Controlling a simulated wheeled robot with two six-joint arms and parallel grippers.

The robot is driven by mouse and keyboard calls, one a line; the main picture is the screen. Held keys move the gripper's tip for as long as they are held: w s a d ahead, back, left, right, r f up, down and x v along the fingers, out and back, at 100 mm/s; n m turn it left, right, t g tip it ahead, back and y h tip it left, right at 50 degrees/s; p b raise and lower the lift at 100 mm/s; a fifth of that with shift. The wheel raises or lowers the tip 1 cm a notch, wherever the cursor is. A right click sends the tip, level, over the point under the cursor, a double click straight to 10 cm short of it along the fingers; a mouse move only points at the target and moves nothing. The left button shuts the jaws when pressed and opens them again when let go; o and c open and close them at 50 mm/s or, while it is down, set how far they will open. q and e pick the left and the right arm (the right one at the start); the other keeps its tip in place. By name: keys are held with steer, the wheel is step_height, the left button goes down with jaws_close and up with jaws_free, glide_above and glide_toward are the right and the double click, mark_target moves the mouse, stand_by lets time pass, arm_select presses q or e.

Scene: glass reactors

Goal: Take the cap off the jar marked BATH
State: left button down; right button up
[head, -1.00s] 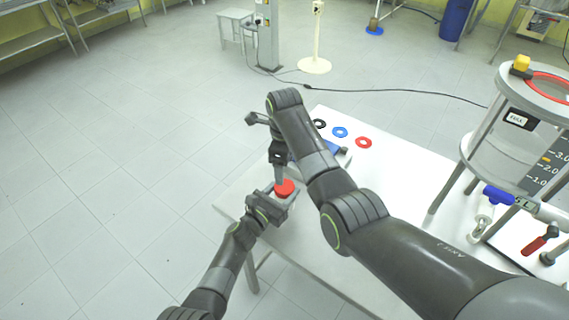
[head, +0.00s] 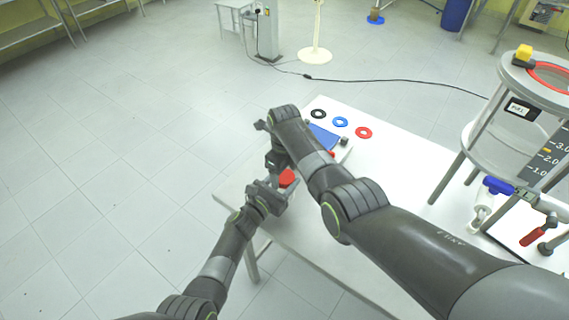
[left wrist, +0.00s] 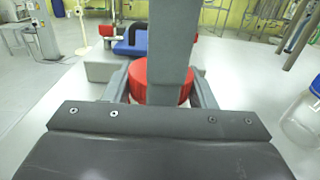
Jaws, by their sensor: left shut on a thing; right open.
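The red cap (head: 288,178) shows near the table's left end in the head view. It also shows in the left wrist view (left wrist: 140,85), between my left gripper's fingers and partly covered by a grey upright part of my right gripper. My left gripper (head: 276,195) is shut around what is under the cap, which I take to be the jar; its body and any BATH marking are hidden. My right gripper (head: 281,172) points down from above and is open at the cap. Whether its fingers touch the cap I cannot tell.
A blue piece (head: 322,136) lies on a grey holder behind the grippers. A glass reactor frame (head: 478,130) stands at the right. The table's middle is clear.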

steer(key=shift+f, duration=0.35)
steer(key=c, duration=1)
steer(key=shift+n, duration=1.7)
steer(key=o, duration=1.1)
